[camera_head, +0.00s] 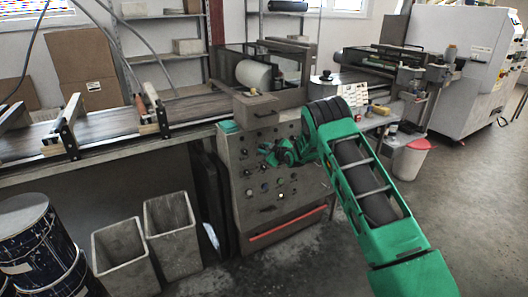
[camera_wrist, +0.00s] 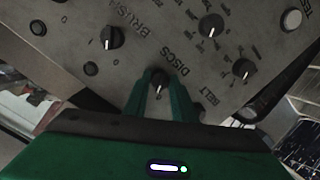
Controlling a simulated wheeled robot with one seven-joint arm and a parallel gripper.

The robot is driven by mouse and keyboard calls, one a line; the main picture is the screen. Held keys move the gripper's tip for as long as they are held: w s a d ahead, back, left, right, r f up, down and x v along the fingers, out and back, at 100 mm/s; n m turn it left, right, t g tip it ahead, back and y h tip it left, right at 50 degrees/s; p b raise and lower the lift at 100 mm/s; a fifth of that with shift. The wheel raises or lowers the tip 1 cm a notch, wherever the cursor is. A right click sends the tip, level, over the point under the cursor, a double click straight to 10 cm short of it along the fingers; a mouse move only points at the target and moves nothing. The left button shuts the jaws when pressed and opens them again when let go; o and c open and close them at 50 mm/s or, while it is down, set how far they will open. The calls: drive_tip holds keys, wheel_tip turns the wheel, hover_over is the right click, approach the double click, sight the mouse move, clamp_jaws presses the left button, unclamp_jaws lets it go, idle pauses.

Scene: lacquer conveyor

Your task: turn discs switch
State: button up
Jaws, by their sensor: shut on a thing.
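The control panel (camera_head: 259,190) is a grey upright box face with rows of knobs, buttons and lamps, in the middle of the head view. In the wrist view, the black discs switch knob (camera_wrist: 159,79) with a white pointer line sits below the printed word DISCS (camera_wrist: 168,60). My gripper (camera_wrist: 160,84) is shut on this knob, one green finger on each side of it. In the head view my gripper (camera_head: 268,151) is at the panel's upper part, where its fingertips and the knob are too small to make out.
Other black knobs (camera_wrist: 112,37) and a white TEST button (camera_wrist: 291,20) surround the held knob. A conveyor (camera_head: 100,134) runs left from the panel. Two grey bins (camera_head: 172,243) and blue drums (camera_head: 37,243) stand at the lower left. Floor is clear at the right.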

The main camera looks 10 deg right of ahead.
drive_tip(key=m+y, duration=0.1)
drive_tip(key=m, duration=0.3)
drive_tip(key=shift+f+m, duration=0.1)
drive_tip(key=shift+m, duration=0.3)
drive_tip(key=m, duration=0.4)
drive_tip(key=shift+y, duration=0.3)
drive_tip(key=shift+d+m, duration=0.1)
drive_tip(key=shift+m, duration=0.3)
drive_tip(key=o, duration=1)
drive_tip(key=v, duration=1)
drive_tip(key=shift+s+d, duration=0.2)
drive_tip(key=shift+s, duration=0.05)
